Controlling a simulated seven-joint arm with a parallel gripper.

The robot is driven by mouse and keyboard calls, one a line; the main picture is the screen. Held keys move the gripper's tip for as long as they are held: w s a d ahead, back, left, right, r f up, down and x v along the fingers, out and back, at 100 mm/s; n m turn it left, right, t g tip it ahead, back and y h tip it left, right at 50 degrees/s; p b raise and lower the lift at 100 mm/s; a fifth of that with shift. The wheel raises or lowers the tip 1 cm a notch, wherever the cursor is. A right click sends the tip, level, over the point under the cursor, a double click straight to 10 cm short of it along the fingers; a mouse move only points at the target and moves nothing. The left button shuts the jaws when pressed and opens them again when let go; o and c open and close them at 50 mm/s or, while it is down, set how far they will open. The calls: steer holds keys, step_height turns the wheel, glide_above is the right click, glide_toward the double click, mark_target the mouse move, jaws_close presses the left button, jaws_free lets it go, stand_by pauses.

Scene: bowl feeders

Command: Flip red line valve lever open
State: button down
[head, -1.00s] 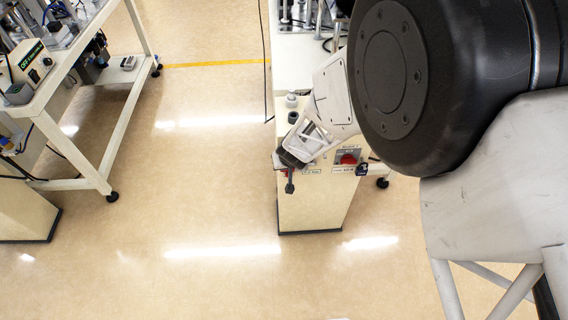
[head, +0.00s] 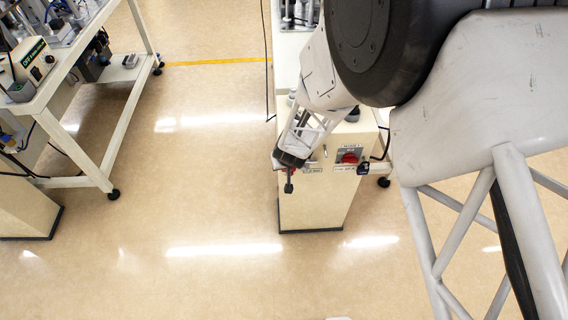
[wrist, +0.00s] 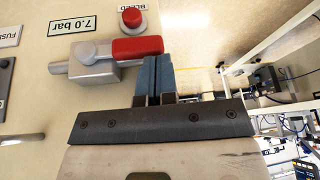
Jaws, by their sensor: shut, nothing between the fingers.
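The red valve lever (wrist: 137,48) lies level in the wrist view, pointing right from its grey valve body (wrist: 93,68). A short grey pipe stub shows on the body's left. My gripper (wrist: 153,57) is shut and empty. Its blue-grey fingertips are at the lever's right end, very close to it; I cannot tell if they touch. In the head view my gripper (head: 289,187) is at the upper left front of the cream cabinet (head: 312,208), where it mostly hides the valve.
A red BLEED button (wrist: 132,18) is just beyond the lever. A "7.0 bar" label (wrist: 86,24) is beside the valve. A red rotary switch (head: 350,157) is right of it on the cabinet. A white-framed bench (head: 75,182) stands left, with open floor between.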

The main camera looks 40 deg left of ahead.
steer(key=shift+s+f, duration=0.3)
steer(key=shift+f, duration=0.5)
stand_by(1.0)
steer(key=shift+s+r, duration=0.1)
steer(key=shift+s, duration=0.05)
steer(key=s+a+r, duration=0.3)
steer(key=s+r, duration=0.2)
steer(key=s, duration=0.2)
steer(key=shift+s+a+r, duration=0.15)
steer(key=shift+s+a, duration=0.05)
steer(key=shift+s, duration=0.15)
stand_by(0.6)
stand_by(0.5)
steer(key=shift+r, duration=0.1)
